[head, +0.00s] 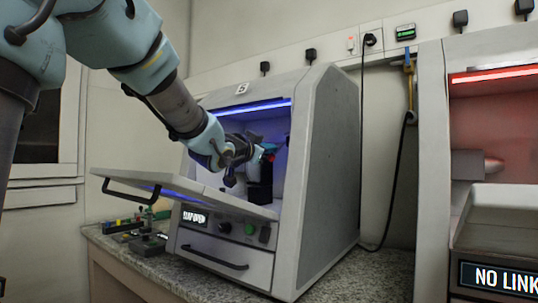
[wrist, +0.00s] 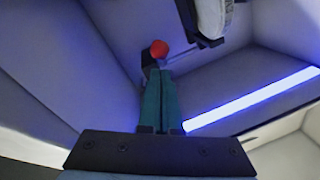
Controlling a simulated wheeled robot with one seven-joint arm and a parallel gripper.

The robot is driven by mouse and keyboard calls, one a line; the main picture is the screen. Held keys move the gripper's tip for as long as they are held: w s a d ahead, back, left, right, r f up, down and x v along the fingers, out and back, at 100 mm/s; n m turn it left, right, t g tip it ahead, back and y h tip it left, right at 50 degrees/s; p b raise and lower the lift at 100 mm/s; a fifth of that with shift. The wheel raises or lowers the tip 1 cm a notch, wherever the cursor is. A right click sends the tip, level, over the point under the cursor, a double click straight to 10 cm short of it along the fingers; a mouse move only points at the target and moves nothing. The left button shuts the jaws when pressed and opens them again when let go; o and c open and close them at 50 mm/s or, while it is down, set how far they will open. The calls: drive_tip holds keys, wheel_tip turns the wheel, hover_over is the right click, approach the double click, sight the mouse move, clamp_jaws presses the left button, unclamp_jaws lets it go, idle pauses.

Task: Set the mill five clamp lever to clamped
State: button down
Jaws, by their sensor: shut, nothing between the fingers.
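The mill (head: 330,150) is a grey cabinet with a "5" plate on top, its front flap (head: 190,190) folded down and its inside lit blue. My arm reaches through the opening, and my gripper (head: 268,156) is inside. In the wrist view my gripper's teal fingers (wrist: 158,75) are together and hold nothing. The clamp lever's red ball knob (wrist: 158,49) shows just beyond the fingertips, close to them; I cannot tell if they touch. A dark piece beside the knob is partly hidden by the fingers. The lever's setting cannot be read from here.
A white rounded part on a dark bracket (wrist: 208,38) hangs near the knob. The blue light strip (wrist: 255,98) runs along the cabinet's edge. A red-lit machine (head: 490,130) stands at right. Small coloured items (head: 130,225) lie on the bench at left.

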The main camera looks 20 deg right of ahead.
wheel_tip(320, 180, up, 8)
drive_tip(key=p, duration=0.1)
drive_tip(key=shift+s, duration=0.25)
drive_tip(key=shift+a+r, duration=0.1)
